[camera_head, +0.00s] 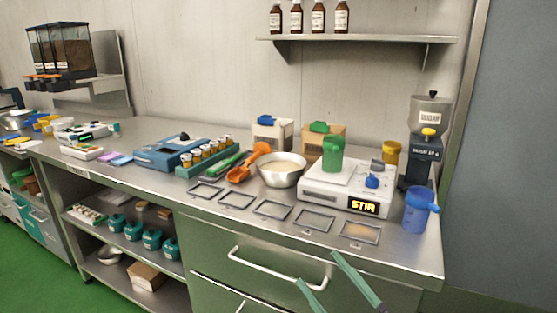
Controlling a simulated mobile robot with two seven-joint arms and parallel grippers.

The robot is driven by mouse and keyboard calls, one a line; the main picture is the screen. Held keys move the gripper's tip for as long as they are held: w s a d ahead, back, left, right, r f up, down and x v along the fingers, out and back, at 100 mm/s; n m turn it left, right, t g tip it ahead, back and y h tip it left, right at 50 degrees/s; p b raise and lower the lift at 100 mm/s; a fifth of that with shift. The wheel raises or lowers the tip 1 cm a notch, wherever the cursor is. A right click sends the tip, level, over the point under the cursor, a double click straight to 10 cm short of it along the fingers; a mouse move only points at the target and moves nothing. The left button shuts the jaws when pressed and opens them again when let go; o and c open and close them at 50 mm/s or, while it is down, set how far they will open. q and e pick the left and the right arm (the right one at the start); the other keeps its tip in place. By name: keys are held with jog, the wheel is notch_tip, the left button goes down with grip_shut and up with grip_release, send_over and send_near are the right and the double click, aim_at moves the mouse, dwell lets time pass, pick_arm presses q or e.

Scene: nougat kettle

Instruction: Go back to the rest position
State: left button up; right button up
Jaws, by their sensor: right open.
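My right gripper (318,269) is at the bottom right of the head view, in front of the drawer fronts and below the counter's front edge. Its two green fingers are spread apart with nothing between them. The rest of the right arm is out of the picture. My left gripper is not in view. On the counter (405,262) stands a white device (318,194) whose display reads "STIR", with a green cup (332,153) on top. A metal bowl (282,178) with pale contents stands to its left.
Several dark frames (236,200) line the counter's front. A blue jug (420,209) stands near the right end, by a tall dispenser (426,130). A drawer handle (275,272) juts out left of my gripper. Green floor (40,285) is clear at the lower left.

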jog(key=d+f+m+g+h, duration=0.1)
jog(key=d+f+m+h, duration=0.3)
jog(key=f, duration=0.6)
jog(key=d+f+m+g+h, duration=0.1)
jog(key=f+m+h, duration=0.5)
jog(key=f, duration=0.4)
jog(key=s+d+f+m+g+h, duration=0.15)
jog(key=s+f+g, duration=0.45)
jog(key=s+f, duration=0.7)
pick_arm(q)
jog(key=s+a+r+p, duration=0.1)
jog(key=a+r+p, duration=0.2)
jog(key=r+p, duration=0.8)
jog(key=p, duration=0.3)
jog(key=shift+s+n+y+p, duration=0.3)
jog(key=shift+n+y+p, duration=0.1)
pick_arm(e)
notch_tip(320, 180, up, 7)
jog(key=s+d+m+h, duration=0.1)
jog(key=d, duration=0.2)
jog(key=shift+s+r+m, duration=0.2)
jog(key=shift+s+m, duration=0.15)
jog(key=shift+s, duration=0.05)
